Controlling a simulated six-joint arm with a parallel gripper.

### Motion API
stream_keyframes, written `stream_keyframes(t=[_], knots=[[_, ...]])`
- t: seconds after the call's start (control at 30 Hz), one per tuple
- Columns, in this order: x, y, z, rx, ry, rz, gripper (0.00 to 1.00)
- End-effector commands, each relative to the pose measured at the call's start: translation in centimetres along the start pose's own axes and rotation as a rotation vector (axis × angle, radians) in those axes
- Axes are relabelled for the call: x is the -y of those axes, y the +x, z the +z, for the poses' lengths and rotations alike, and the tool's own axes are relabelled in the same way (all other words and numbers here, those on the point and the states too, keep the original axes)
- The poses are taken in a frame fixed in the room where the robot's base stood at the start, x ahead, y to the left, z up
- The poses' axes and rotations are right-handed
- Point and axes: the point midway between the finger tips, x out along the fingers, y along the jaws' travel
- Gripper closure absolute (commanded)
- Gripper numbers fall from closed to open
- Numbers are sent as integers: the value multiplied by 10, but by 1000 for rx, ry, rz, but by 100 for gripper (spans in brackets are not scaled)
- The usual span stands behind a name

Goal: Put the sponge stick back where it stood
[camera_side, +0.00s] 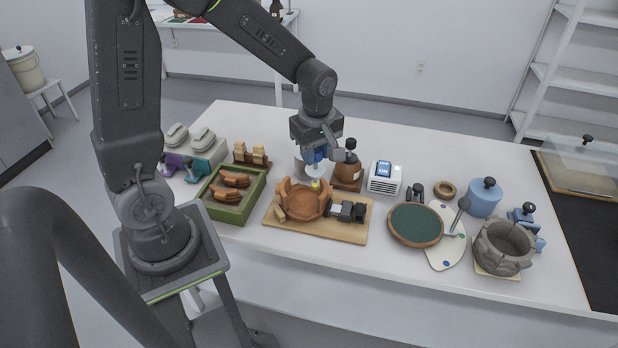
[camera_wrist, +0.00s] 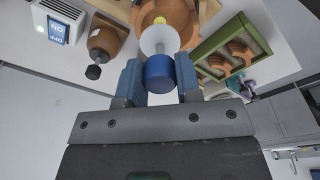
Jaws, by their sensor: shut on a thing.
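My gripper (camera_side: 318,156) is shut on the sponge stick, which has a blue handle, a white disc and a yellow tip (camera_side: 315,184). In the wrist view the blue handle (camera_wrist: 159,74) sits between the two fingers of my gripper (camera_wrist: 160,84), with the white disc (camera_wrist: 155,42) and yellow tip beyond it. The stick points down over the terracotta bowl (camera_side: 300,203), close to its far rim; I cannot tell whether the tip touches it.
The bowl sits on a wooden board (camera_side: 283,231) with a black clamp (camera_side: 347,211). A green tray (camera_side: 233,212) of sherds lies left. Several pots and tools crowd the right.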

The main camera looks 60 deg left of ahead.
Motion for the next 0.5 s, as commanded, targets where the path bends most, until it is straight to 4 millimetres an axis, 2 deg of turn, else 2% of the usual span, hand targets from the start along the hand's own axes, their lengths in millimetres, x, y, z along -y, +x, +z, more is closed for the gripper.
stream_keyframes(t=[0.03, 0.2, 0.4, 0.5], knots=[[-13, 2, -16, 3, -63, -8, 82], [-50, 8, -78, 26, -308, -41, 82], [-74, 17, -146, 53, -545, -68, 82], [-78, 20, -168, 63, -617, -77, 82]])
